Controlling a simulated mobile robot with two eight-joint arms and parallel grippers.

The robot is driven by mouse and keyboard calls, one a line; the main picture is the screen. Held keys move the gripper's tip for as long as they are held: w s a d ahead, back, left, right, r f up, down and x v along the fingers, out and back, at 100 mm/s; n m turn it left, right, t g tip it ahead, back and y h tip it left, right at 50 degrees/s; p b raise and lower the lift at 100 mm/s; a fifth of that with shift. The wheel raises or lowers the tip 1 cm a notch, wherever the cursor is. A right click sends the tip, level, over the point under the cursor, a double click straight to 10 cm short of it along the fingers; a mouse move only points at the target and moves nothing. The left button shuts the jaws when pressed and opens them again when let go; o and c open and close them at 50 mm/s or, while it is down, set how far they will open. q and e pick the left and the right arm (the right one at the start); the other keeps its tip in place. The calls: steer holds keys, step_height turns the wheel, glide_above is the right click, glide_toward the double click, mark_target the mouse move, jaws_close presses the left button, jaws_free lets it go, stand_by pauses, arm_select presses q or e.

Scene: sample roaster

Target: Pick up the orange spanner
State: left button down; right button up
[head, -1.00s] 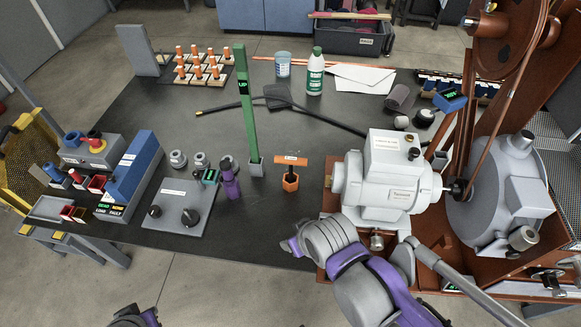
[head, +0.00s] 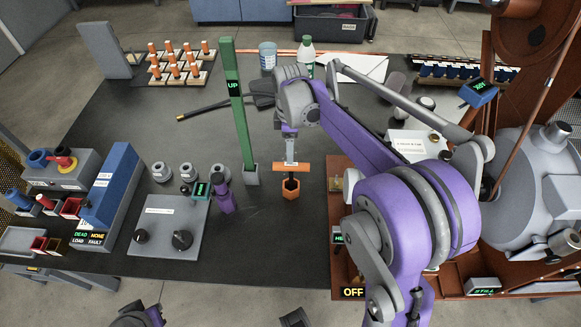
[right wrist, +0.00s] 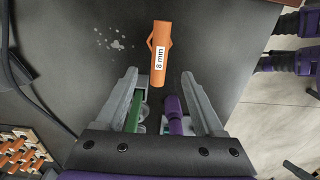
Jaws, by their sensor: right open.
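The orange spanner (head: 292,166) has a T-shaped handle and stands upright in a small orange hexagonal holder (head: 291,188) on the dark bench. In the right wrist view the spanner handle (right wrist: 161,50) shows its "8 mm" label and lies ahead of and partly between the fingertips. My right gripper (head: 290,150) points down just above the handle in the head view. In the right wrist view my right gripper (right wrist: 160,75) is open, with a finger on each side and nothing held. I cannot tell its exact height above the handle. My left gripper does not show clearly.
A tall green post (head: 238,110) marked "UP" stands just left of the spanner. A purple object (head: 222,195) and a grey panel with knobs (head: 165,228) are further left. The brown machine base (head: 345,270) is close on the right. Bare bench (head: 275,235) lies in front.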

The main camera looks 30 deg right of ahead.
mark_target(291, 168)
step_height(291, 168, down, 4)
steer(key=shift+s+f, duration=0.1)
steer(key=shift+s, duration=0.05)
steer(key=shift+d+f+b, duration=0.1)
steer(key=shift+f+b, duration=0.2)
steer(key=shift+f, duration=2.75)
steer(key=shift+c, duration=0.3)
jaws_close()
